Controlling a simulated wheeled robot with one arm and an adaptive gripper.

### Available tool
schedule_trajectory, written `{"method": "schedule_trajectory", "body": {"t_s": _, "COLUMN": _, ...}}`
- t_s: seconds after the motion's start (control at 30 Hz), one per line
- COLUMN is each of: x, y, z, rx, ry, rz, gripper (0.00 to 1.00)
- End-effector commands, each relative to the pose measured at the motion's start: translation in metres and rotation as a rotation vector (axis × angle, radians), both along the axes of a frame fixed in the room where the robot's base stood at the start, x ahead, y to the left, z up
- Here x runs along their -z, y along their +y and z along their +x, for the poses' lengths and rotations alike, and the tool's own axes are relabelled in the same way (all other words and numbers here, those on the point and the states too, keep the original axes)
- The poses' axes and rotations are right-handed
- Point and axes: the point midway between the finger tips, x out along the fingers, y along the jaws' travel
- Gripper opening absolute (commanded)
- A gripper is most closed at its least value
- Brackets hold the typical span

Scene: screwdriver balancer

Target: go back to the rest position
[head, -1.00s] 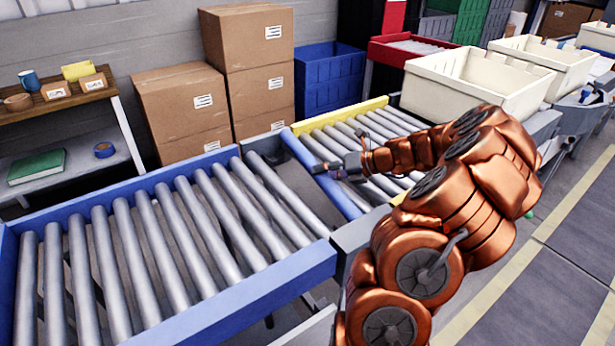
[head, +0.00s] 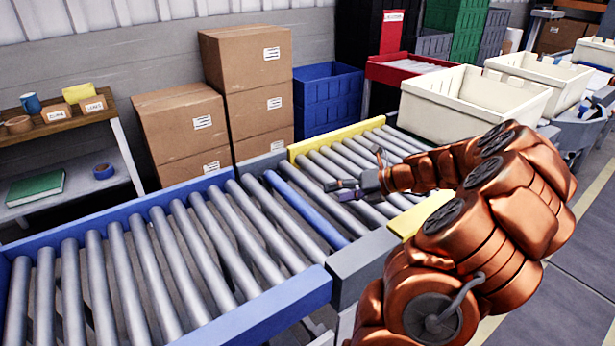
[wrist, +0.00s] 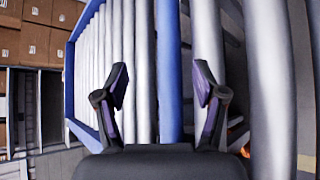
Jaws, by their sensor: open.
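My gripper (head: 352,188) is at the end of my copper-coloured arm, over the roller conveyor near the yellow-framed section. In the wrist view my gripper (wrist: 160,88) has its two dark fingers spread wide apart, with nothing between them. Grey rollers and one blue roller (wrist: 168,70) show behind the fingers. The blue roller also shows in the head view (head: 305,208), left of my gripper. I cannot tell the exact height of the gripper above the rollers.
The blue-framed conveyor (head: 285,300) fills the front left. Cardboard boxes (head: 245,60) and a blue crate (head: 328,85) stand behind it. A cream bin (head: 470,105) stands beyond my arm at the right. A shelf (head: 80,185) is at the far left. Floor is open at the right.

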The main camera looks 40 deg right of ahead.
Motion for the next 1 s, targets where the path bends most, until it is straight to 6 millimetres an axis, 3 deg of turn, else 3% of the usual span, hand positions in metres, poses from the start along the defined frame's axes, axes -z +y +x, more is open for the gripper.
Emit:
{"method": "schedule_trajectory", "body": {"t_s": 0.47, "x": -0.001, "y": 0.004, "z": 0.001, "rx": -0.012, "ry": -0.002, "rz": -0.008, "gripper": 0.7}}
{"method": "schedule_trajectory", "body": {"t_s": 0.77, "x": -0.02, "y": 0.127, "z": 0.009, "rx": -0.507, "ry": -0.12, "rz": -0.327, "gripper": 0.7}}
{"method": "schedule_trajectory", "body": {"t_s": 1.0, "x": -0.024, "y": 0.237, "z": -0.026, "rx": -1.064, "ry": -0.3, "rz": -0.63, "gripper": 0.7}}
